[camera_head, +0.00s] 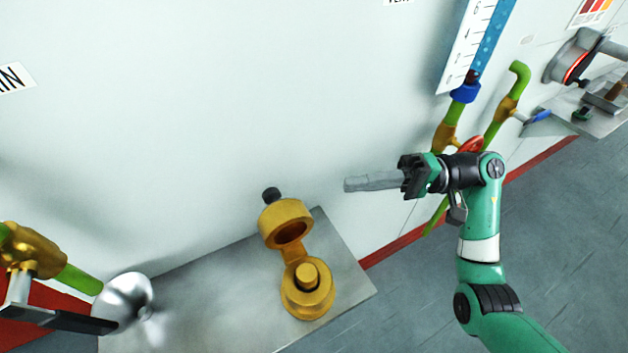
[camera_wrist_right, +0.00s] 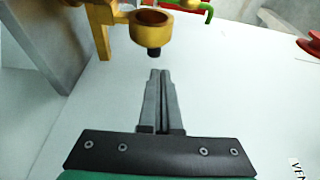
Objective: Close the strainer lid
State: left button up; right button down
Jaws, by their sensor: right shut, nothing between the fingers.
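The brass strainer body (camera_head: 318,303) stands on a metal shelf, its round mouth uncovered. Its brass lid (camera_head: 287,216) is swung open on the hinge, towards the wall side, with its hollow underside showing and a dark knob (camera_head: 271,195) at its far end. The lid (camera_wrist_right: 151,32) also shows in the right wrist view, with the dark knob (camera_wrist_right: 154,52) just beyond the fingertips. My right gripper (camera_head: 348,184) is shut and empty, to the right of the lid and apart from it. Its closed fingers (camera_wrist_right: 160,73) point towards the lid. My left gripper is out of view.
The metal shelf (camera_head: 210,318) is mostly bare around the strainer. At lower left are a brass valve (camera_head: 33,251) with a green pipe and a shiny metal funnel (camera_head: 125,298). Green pipes (camera_head: 501,117) and a gauge board (camera_head: 474,45) stand on the wall at right.

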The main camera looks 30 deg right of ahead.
jog(key=b, duration=0.2)
send_near(270, 194)
jog(key=x, duration=0.3)
jog(key=shift+w+a, duration=0.25)
jog(key=shift+a, duration=0.1)
jog(key=shift+w+a+r, duration=0.1)
jog(key=shift+w+a, duration=0.2)
jog(key=shift+a, duration=0.2)
